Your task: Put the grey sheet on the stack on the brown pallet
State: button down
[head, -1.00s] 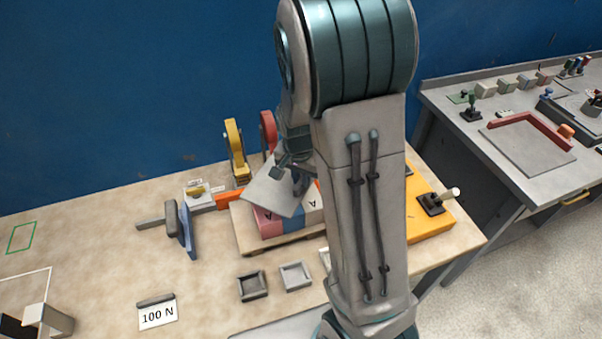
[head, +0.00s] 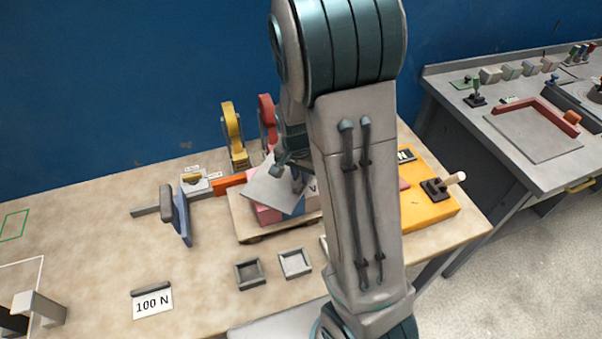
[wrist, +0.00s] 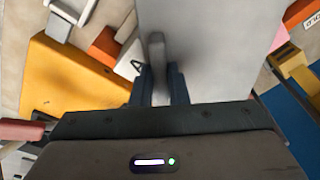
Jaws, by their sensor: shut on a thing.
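The grey sheet (head: 272,186) is held by my gripper (head: 298,180) and lies tilted over the stack in the head view. In the wrist view the sheet (wrist: 210,50) fills the upper middle, and my gripper (wrist: 160,85) is shut on an upright grey grip on it. The stack (head: 268,214) of pink and blue blocks sits on the brown pallet (head: 250,236). The sheet covers much of the stack's top; whether they touch I cannot tell. My arm hides the stack's right part in the head view.
Yellow (head: 233,135) and red (head: 267,120) upright pieces stand behind the pallet. A blue plate clamp (head: 181,215) is at its left, and an orange-yellow block (head: 430,212) with a lever at its right. Two small trays (head: 294,263) lie in front. The table's left is mostly clear.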

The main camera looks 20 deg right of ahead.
jog(key=shift+f+b, duration=0.5)
jog(key=shift+f, duration=0.1)
jog(key=c, duration=1.3)
grip_release()
jog(key=shift+c, duration=0.2)
notch_tip(320, 180, up, 14)
jog(key=s+a+b, duration=0.1)
